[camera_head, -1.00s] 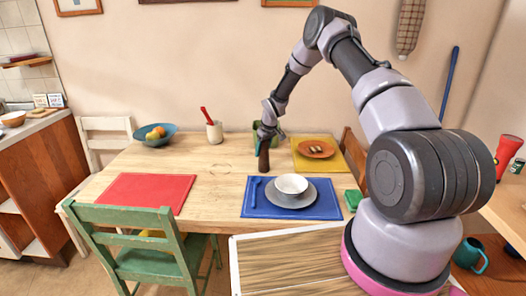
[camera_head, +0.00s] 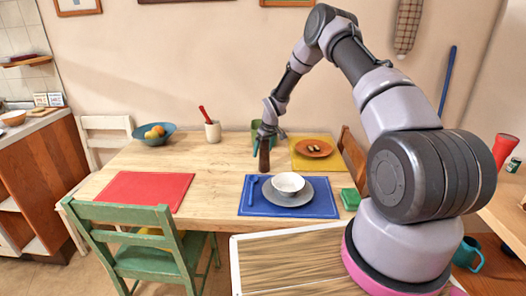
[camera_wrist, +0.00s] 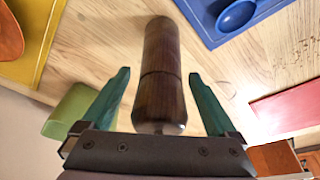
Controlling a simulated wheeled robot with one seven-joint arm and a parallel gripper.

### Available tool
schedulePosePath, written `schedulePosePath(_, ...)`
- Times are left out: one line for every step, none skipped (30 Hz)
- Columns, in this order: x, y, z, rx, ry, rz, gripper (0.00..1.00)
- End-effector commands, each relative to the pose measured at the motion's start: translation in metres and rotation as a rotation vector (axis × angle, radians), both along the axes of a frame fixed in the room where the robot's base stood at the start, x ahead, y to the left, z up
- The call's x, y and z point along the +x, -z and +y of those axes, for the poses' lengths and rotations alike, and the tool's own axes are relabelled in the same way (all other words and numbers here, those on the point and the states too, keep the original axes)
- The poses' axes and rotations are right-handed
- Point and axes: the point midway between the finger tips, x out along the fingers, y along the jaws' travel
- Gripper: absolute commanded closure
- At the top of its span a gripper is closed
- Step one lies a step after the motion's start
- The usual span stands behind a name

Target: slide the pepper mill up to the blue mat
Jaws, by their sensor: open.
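The pepper mill (camera_head: 264,156) is dark brown wood and stands upright on the table, just behind the far edge of the blue mat (camera_head: 325,207). In the wrist view the mill (camera_wrist: 160,75) lies between the two teal fingers of my gripper (camera_wrist: 160,95), with space on both sides. The mill's base is very close to the edge of the blue mat (camera_wrist: 203,22); I cannot tell if they touch. My gripper (camera_head: 267,142) is open around the mill, low over the table.
A grey plate (camera_head: 302,198) with a white bowl (camera_head: 288,183) and a blue spoon (camera_head: 250,188) are on the blue mat. A yellow mat (camera_head: 332,160) with an orange plate (camera_head: 313,148) lies right of the mill. A green container (camera_head: 257,127) stands behind.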

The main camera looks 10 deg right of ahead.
Motion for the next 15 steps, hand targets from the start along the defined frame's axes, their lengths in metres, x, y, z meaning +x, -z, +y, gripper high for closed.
schedulePosePath(-0.001,-0.006,-0.001,0.0,0.0,-0.002,0.07)
schedulePosePath(-0.001,-0.01,-0.002,0.0,0.001,-0.002,0.07)
schedulePosePath(-0.003,-0.017,-0.003,0.001,0.001,-0.003,0.07)
schedulePosePath(-0.005,-0.022,-0.003,0.0,0.001,-0.002,0.07)
schedulePosePath(-0.006,-0.028,-0.004,0.0,0.001,-0.002,0.07)
schedulePosePath(-0.008,-0.037,-0.005,0.001,0.001,-0.003,0.07)
schedulePosePath(-0.01,-0.042,-0.006,0.001,0.0,-0.003,0.07)
schedulePosePath(-0.011,-0.049,-0.008,0.0,0.001,-0.004,0.07)
schedulePosePath(-0.014,-0.056,-0.009,0.0,0.001,-0.004,0.07)
schedulePosePath(-0.015,-0.062,-0.01,0.0,0.001,-0.004,0.07)
schedulePosePath(-0.017,-0.067,-0.011,0.0,0.002,-0.003,0.07)
schedulePosePath(-0.019,-0.074,-0.012,0.0,0.002,-0.003,0.07)
schedulePosePath(-0.02,-0.078,-0.013,0.0,0.002,-0.003,0.07)
schedulePosePath(-0.021,-0.082,-0.014,0.0,0.002,-0.003,0.07)
schedulePosePath(-0.022,-0.087,-0.014,-0.001,0.001,-0.003,0.07)
